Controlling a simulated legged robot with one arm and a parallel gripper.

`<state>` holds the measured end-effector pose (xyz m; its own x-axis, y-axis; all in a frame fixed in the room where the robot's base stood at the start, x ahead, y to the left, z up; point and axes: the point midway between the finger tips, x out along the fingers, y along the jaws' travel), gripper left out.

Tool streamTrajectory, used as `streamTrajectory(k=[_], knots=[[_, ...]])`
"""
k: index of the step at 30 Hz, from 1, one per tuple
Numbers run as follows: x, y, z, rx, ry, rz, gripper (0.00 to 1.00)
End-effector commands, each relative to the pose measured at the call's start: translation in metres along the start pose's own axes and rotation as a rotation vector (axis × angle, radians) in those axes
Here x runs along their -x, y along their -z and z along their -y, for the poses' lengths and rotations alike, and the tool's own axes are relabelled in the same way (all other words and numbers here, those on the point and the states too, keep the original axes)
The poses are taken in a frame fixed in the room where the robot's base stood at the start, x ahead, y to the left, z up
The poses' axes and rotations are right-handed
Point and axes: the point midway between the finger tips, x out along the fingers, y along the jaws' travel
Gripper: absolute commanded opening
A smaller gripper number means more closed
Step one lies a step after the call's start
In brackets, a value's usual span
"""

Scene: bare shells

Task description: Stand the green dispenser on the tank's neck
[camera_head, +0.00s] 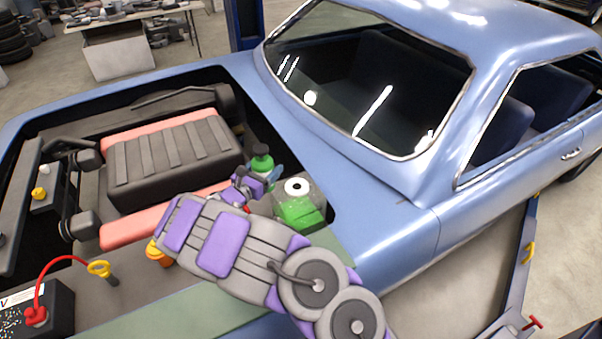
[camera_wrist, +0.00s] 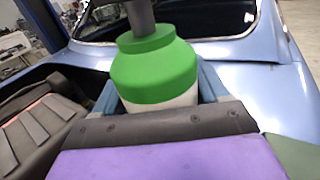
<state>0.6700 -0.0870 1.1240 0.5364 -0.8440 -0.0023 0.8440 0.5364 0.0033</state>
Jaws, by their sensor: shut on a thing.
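The green dispenser (camera_head: 262,162) has a green shoulder, a pale lower body and a dark stem on top. It also fills the middle of the wrist view (camera_wrist: 155,72). My gripper (camera_head: 262,178) is shut on it, with a blue finger on each side in the wrist view (camera_wrist: 157,88). The dispenser looks about upright; its base is hidden. The tank (camera_head: 300,210) is a grey and green box at the right corner of the engine bay. Its neck (camera_head: 297,187) is a white ring around a dark hole, bare, to the right of and nearer than the dispenser.
The black ribbed engine cover (camera_head: 175,160) lies left of my gripper. The blue car body (camera_head: 370,210) and its windscreen rise behind and right of the tank.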

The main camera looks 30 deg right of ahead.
Motion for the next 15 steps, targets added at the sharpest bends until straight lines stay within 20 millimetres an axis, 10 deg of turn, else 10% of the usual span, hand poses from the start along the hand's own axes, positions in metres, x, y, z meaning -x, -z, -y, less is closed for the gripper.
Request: streamTrajectory(k=[15], knots=[[-0.094,0.012,0.06,-0.004,-0.001,-0.008,0.24]])
